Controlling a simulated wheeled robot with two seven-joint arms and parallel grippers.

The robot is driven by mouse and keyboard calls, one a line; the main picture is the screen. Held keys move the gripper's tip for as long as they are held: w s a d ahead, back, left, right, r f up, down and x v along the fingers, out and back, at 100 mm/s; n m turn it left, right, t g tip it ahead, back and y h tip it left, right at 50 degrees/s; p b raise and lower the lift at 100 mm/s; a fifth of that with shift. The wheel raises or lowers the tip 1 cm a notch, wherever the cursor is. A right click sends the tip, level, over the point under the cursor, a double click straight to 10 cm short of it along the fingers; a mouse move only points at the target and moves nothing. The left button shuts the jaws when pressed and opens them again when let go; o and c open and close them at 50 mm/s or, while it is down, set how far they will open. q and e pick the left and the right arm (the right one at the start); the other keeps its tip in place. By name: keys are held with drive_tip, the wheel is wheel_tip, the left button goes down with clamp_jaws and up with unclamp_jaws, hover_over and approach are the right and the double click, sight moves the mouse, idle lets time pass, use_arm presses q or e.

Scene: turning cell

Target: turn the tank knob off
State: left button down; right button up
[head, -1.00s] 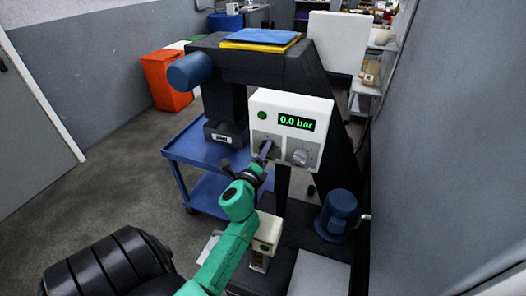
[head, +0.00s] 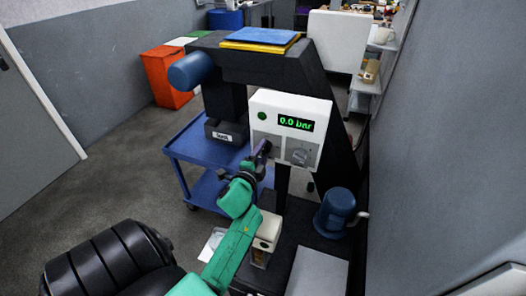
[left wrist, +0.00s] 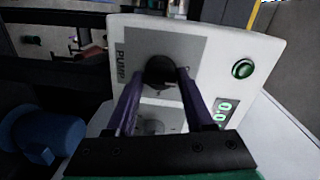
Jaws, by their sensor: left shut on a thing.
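A white control panel (head: 258,108) carries a green lamp, a display reading 0.0 bar (head: 296,123) and two knobs. My left gripper (head: 264,148) is at the left knob. In the left wrist view its purple fingers (left wrist: 157,85) lie on either side of this dark round knob (left wrist: 160,70), shut on it. The plate beside that knob reads PUMP (left wrist: 121,62). The other knob, a grey dial (head: 299,156), is to the right of my gripper with nothing touching it. Its label is too small to read. My right gripper is out of view.
The panel is on a dark machine frame (head: 335,135). A blue motor-like cylinder (head: 338,208) stands below right. A blue cart (head: 185,150) is at the left, and a grey wall (head: 450,140) closes off the right.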

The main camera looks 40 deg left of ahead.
use_arm(q)
drive_tip(key=shift+r, duration=0.15)
drive_tip(key=shift+c, duration=1.6)
unclamp_jaws()
